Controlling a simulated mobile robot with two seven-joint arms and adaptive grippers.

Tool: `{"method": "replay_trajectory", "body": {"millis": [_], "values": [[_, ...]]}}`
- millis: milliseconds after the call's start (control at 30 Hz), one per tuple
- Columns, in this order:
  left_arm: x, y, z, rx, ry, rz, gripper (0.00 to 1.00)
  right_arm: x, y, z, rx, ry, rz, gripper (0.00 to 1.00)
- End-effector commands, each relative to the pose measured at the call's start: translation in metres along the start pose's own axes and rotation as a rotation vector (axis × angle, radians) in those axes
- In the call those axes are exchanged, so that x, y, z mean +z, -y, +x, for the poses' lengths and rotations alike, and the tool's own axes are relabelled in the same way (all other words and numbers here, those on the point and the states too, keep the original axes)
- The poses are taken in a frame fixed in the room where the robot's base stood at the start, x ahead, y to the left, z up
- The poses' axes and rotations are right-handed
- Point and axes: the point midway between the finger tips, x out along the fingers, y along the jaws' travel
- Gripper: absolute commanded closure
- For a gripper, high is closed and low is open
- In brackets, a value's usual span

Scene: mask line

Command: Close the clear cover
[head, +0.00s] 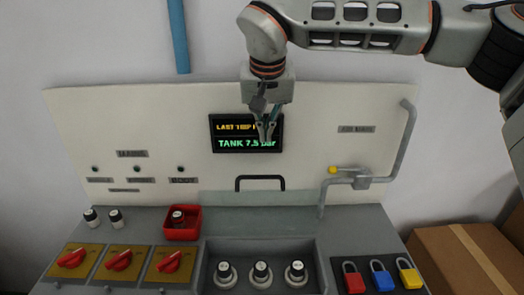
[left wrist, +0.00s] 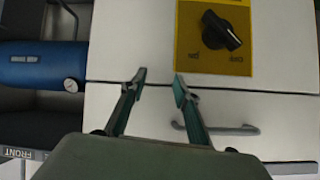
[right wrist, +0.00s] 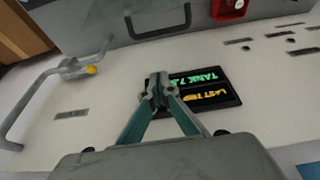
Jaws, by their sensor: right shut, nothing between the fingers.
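The clear cover (head: 258,198) appears as a faint see-through strip standing raised at the back of the desk, against the panel. Its black handle (head: 260,178) is at its top edge; the handle also shows in the right wrist view (right wrist: 160,32). A recessed bay (head: 212,290) with three grey knobs lies open in front of it. My right gripper (head: 266,136) is shut and empty, pointing down in front of the display, above the handle and apart from it. My left gripper (left wrist: 160,80) is open and empty; it is out of the head view.
A display (head: 221,136) is behind my right gripper. A bent grey pipe (head: 405,135) with a yellow-tipped lever (head: 333,170) is at right. A red box (head: 182,233), red switches (head: 119,260) and padlocks (head: 380,277) flank the bay. The left wrist view shows a black knob (left wrist: 220,32) and drawer handle (left wrist: 225,130).

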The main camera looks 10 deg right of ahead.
Motion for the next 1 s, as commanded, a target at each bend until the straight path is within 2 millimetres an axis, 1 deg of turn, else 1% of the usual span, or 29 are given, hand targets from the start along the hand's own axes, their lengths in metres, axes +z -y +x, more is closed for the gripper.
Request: {"method": "replay_trajectory", "body": {"millis": [167,300,533,633,800,1000], "values": [[0.004,-0.002,-0.003,0.003,0.009,-0.002,0.69,0.002,0.0,0.026,0.0,0.005,-0.001,1.0],[0.006,-0.003,-0.005,0.004,0.014,-0.002,0.69,0.002,0.0,0.053,-0.001,0.006,0.0,1.0],[0.002,-0.002,-0.006,0.004,0.013,-0.002,0.69,0.002,0.001,0.098,-0.001,0.007,0.0,1.0],[0.0,-0.002,-0.007,0.003,0.013,-0.001,0.69,0.015,0.002,0.091,-0.004,0.002,-0.004,1.0],[-0.003,0.001,-0.007,0.0,0.01,0.0,0.69,0.031,0.001,0.085,-0.003,0.002,-0.002,1.0],[0.001,0.002,-0.007,-0.003,0.018,0.0,0.69,0.039,0.001,0.083,-0.003,0.003,0.0,1.0]]}}
